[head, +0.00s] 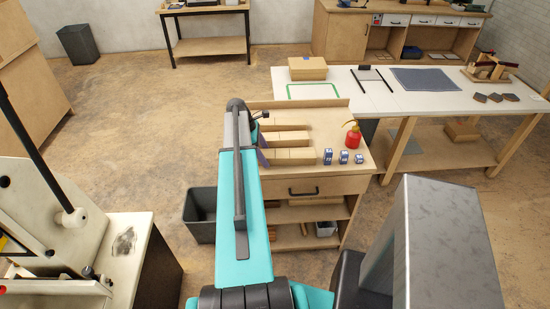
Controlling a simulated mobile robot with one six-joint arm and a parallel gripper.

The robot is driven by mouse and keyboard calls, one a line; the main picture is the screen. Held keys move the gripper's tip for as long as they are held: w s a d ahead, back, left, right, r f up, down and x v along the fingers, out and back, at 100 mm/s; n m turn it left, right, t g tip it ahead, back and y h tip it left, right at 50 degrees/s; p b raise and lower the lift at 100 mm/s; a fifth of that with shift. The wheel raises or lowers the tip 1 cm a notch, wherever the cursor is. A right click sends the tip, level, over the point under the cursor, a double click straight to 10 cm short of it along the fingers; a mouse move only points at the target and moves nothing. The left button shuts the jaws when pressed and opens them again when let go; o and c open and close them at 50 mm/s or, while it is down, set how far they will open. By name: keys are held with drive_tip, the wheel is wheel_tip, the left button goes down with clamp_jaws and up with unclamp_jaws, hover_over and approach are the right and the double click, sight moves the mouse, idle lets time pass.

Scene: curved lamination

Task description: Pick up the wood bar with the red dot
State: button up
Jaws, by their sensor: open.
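Several pale wood bars lie side by side on the wooden cabinet top: a far bar (286,125), a middle bar (290,139) and a near bar (293,156). Their left ends are partly hidden behind my teal arm. No red dot can be made out on any of them at this size. My arm reaches forward over the left side of the cabinet top. A small dark part shows just right of its far end, but my gripper's fingers are hidden behind the arm.
On the same wooden cabinet (325,186) stand a red bottle (353,138) and small blue-and-white boxes (343,157). A low ledge (300,104) runs along its back. A dark bin (199,215) is left. A white-topped bench (410,104) stands behind right.

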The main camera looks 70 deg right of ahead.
drive_tip(key=c, duration=1.5)
drive_tip(key=shift+r, duration=0.25)
drive_tip(key=shift+r+b, duration=0.85)
drive_tip(key=shift+r, duration=0.25)
drive_tip(key=a+b, duration=0.1)
drive_tip(key=a, duration=0.4)
drive_tip(key=s+a+r+b, duration=0.1)
drive_tip(key=a+b, duration=0.1)
drive_tip(key=a, duration=0.3)
drive_tip(key=a+r+b, duration=0.1)
drive_tip(key=a, duration=0.5)
drive_tip(key=shift+s+r+b, duration=0.2)
drive_tip(key=shift+s+b, duration=0.2)
